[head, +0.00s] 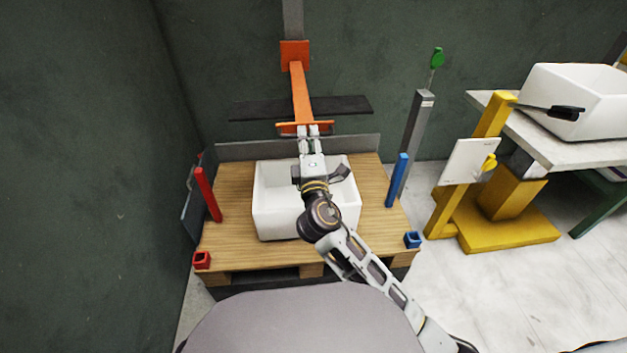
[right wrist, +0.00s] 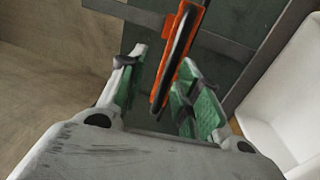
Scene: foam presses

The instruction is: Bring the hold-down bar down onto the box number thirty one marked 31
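The hold-down bar has an orange arm (head: 302,92) on a grey upright and a wide dark crosspiece (head: 345,104). It is raised behind and above a white open box (head: 270,228) on a wooden pallet. No number is readable on this box. My right gripper (head: 308,130) is at the orange handle (head: 285,129) at the bar's front end. In the right wrist view the orange and black handle (right wrist: 178,55) runs between the two green-padded fingers (right wrist: 160,95). The fingers are spread, with a gap at the left one. My left gripper is not in view.
The wooden pallet (head: 232,240) has red posts (head: 208,193) at left and blue posts (head: 397,180) at right. A grey post with a green top (head: 437,58) stands right of it. Further right are a yellow stand (head: 510,230) and a table with another white box (head: 580,125).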

